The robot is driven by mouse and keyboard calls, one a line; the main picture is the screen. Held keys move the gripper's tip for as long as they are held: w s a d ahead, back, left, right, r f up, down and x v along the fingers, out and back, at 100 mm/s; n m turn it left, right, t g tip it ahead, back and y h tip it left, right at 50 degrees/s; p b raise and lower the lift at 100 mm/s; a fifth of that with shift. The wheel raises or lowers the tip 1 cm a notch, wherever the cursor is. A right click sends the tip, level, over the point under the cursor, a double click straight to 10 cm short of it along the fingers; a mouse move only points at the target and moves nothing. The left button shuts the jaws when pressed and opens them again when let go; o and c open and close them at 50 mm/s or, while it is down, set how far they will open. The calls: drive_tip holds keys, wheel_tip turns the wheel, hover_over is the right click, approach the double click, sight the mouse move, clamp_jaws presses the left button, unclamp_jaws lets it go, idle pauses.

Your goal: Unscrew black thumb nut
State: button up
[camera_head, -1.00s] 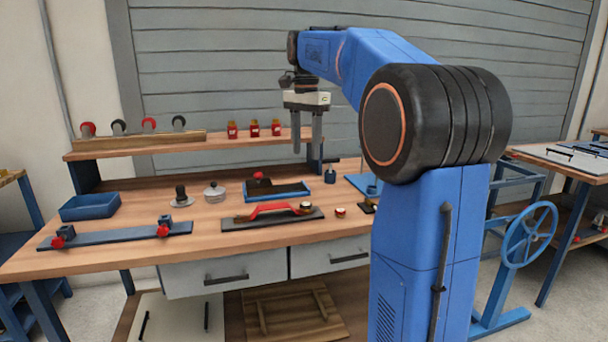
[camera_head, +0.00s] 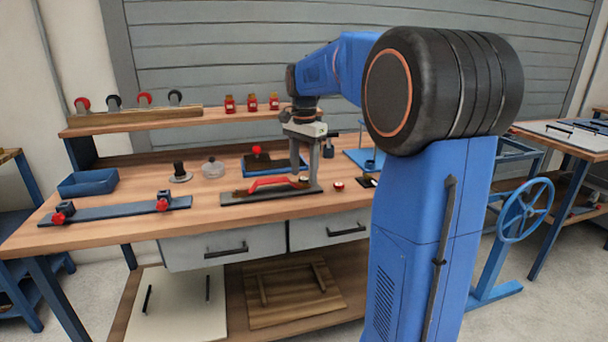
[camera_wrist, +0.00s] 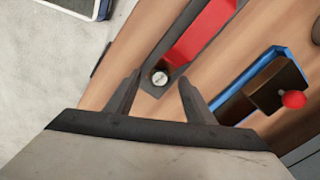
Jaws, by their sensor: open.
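A dark plate (camera_head: 235,199) with a red bar handle (camera_head: 266,184) lies on the bench. A small round fastener (camera_wrist: 159,78) with a pale top and dark rim sits at the plate's end, beside the red handle, in the wrist view; I take it to be the black thumb nut. My gripper (camera_head: 304,180) points down over that end of the plate, and its fingers hide much of the nut in the head view. In the wrist view, my gripper (camera_wrist: 158,82) is open, with one finger on each side of the nut. I cannot tell whether they touch it.
A blue tray (camera_head: 248,170) with a dark block and red knob stands just behind the plate. A small red-rimmed piece (camera_head: 338,185) lies to the right. A long bar with red knobs (camera_head: 120,209) and a blue bin (camera_head: 88,183) are at left.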

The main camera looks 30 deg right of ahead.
drive_tip(key=shift+f, duration=0.8)
drive_tip(key=c, duration=1.1)
drive_tip(key=n, duration=0.5)
drive_tip(key=shift+c, duration=0.2)
drive_tip(key=n, duration=1.4)
drive_tip(key=shift+r+n, duration=0.1)
drive_tip(key=shift+n, duration=0.2)
